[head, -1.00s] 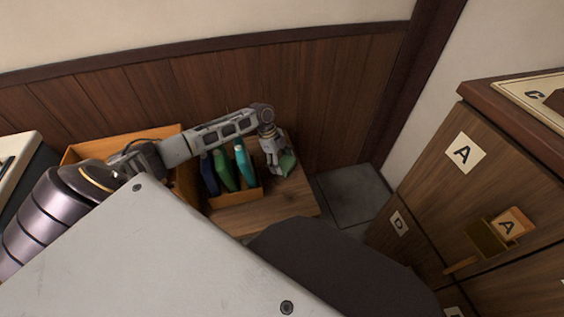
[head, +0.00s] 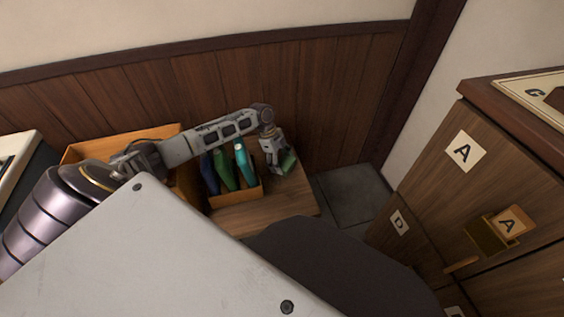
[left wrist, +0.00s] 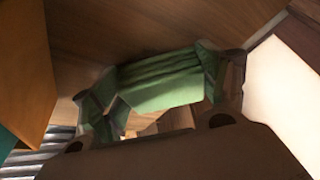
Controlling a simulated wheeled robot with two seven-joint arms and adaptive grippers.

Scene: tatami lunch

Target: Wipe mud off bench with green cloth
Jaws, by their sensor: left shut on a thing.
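My left gripper (head: 282,164) is shut on the green cloth (head: 289,160), at the right end of the wooden bench (head: 265,212), close to the wall. In the left wrist view the folded green cloth (left wrist: 165,82) spans between the fingers, with the wooden bench surface (left wrist: 90,30) beyond it. I cannot tell whether the cloth touches the bench. I see no clear mud; my gripper and arm hide part of the bench. My right gripper is not in view.
An open wooden box (head: 238,194) with blue, green and teal items stands on the bench, just left of my left gripper. A grey floor tile (head: 352,193) lies right of the bench. A wooden cabinet (head: 440,180) with lettered doors stands at the right.

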